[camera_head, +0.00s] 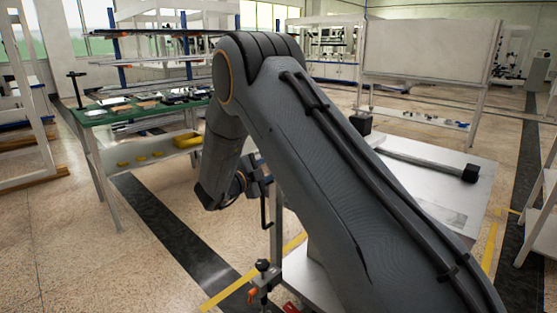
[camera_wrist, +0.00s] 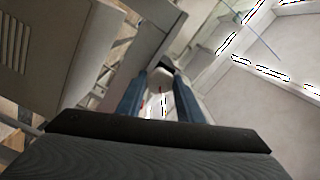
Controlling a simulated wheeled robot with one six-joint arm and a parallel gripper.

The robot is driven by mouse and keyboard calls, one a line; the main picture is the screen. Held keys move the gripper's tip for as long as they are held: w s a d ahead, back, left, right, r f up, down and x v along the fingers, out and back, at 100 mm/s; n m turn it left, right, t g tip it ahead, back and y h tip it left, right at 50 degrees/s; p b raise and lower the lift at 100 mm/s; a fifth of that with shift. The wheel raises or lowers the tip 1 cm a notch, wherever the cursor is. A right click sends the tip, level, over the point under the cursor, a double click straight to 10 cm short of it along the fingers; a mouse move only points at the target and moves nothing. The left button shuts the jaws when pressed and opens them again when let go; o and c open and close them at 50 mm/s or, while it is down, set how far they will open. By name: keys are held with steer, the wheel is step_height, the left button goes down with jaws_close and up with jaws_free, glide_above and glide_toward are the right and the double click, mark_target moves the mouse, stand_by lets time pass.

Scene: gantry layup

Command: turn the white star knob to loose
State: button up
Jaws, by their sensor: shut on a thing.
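The white star knob (camera_wrist: 159,77) shows in the wrist view as a pale shape between the two blue fingers, with a dark part just beyond it. My gripper (camera_wrist: 160,86) is shut on it, one finger on each side. The knob's lobes and any marks on it are too small to make out. In the head view my gripper (camera_head: 259,184) is partly hidden by my arm, near a dark bent rod beside the metal table. I cannot pick out the knob there.
A light metal table (camera_head: 455,203) with a dark-ended bar (camera_head: 425,162) stands at the right. A green-topped workbench (camera_head: 100,116) with tools stands at the left. A clamp-like fitting (camera_head: 264,275) is at the table's near corner. The floor at the left front is clear.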

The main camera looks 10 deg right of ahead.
steer(key=n+p, duration=0.5)
steer(key=n, duration=0.5)
steer(key=shift+f+n, duration=0.1)
steer(key=shift+n, duration=0.4)
steer(key=o, duration=1.1)
steer(key=shift+c, duration=0.2)
steer(key=v, duration=0.8)
steer(key=shift+d, duration=0.1)
